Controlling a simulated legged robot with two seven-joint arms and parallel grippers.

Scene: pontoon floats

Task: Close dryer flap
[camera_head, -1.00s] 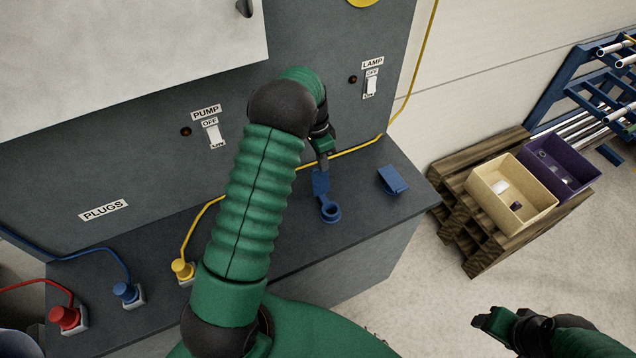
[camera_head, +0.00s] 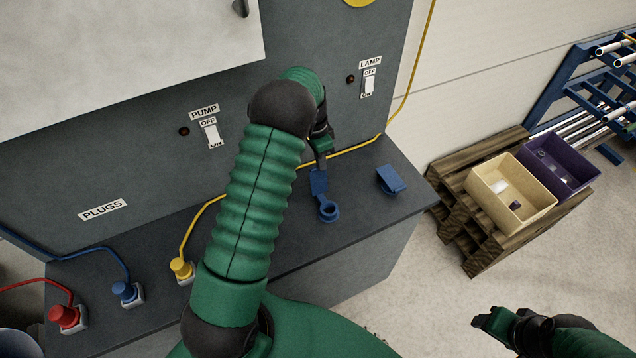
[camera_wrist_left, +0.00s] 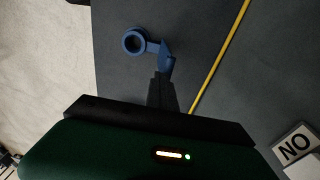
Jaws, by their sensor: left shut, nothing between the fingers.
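The blue dryer flap (camera_head: 318,183) stands raised at the back of a round blue port (camera_head: 328,209) on the grey bench. The port's ring is uncovered. In the left wrist view the flap (camera_wrist_left: 167,63) and the ring (camera_wrist_left: 134,42) lie just beyond my fingertips. My left gripper (camera_head: 322,164) is shut and empty, with its tips at or right behind the flap's upper edge; I cannot tell if they touch. It also shows in the left wrist view (camera_wrist_left: 162,85). My right gripper (camera_head: 482,318) hangs at the lower right, off the bench; its jaw state is unclear.
A second blue flap (camera_head: 392,180), apparently lying closed, is to the right on the bench (camera_head: 370,225). A yellow cable (camera_head: 352,151) runs behind my left gripper. Red (camera_head: 65,317), blue (camera_head: 125,290) and yellow plugs (camera_head: 181,268) stand at left. Bins (camera_head: 511,190) sit on a pallet.

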